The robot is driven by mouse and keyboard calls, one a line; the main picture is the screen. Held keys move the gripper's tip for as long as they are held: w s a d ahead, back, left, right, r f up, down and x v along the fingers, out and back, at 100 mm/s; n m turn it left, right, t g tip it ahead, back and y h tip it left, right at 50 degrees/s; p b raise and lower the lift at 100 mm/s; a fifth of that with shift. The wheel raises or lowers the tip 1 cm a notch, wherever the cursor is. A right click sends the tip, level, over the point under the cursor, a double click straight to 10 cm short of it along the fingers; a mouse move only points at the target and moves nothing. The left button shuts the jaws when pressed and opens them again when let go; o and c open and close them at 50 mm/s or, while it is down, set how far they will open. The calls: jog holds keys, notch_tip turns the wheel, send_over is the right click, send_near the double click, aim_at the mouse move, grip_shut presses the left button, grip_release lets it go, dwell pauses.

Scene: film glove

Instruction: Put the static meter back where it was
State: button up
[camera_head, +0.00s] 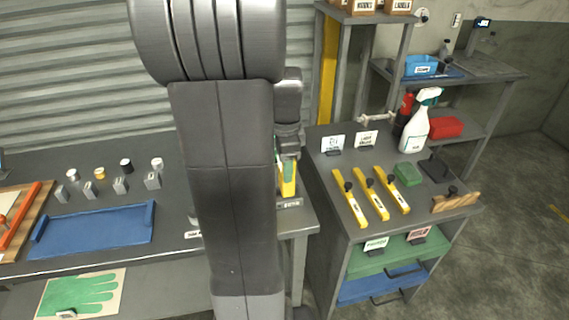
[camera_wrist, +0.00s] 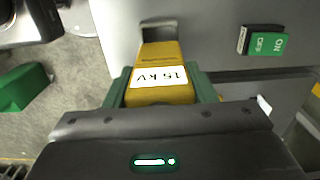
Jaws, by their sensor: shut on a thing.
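The static meter is a yellow block with a white "15 kV" label (camera_wrist: 160,77) in the wrist view, where the label reads upside down. My gripper (camera_wrist: 161,88) has its green fingers shut on the two sides of the block. In the head view the yellow meter (camera_head: 288,184) shows just right of my arm, upright by the right end of the grey bench. My arm hides much of the gripper there. A grey piece (camera_wrist: 158,32) lies at the far end of the meter in the wrist view; I cannot tell whether they touch.
A blue tray (camera_head: 95,230) and several small metal blocks lie on the left bench. The right cabinet (camera_head: 320,178) holds yellow-handled tools (camera_head: 348,198), a spray bottle (camera_head: 414,125) and a wooden brush (camera_head: 455,202).

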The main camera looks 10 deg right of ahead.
jog(key=shift+f+b, duration=0.35)
jog(key=shift+f, duration=0.25)
jog(key=o, duration=1.1)
jog(key=shift+r, duration=0.1)
jog(key=shift+r, duration=0.1)
notch_tip(320, 180, up, 13)
jog(key=shift+f+p, duration=0.1)
jog(key=shift+p, duration=0.35)
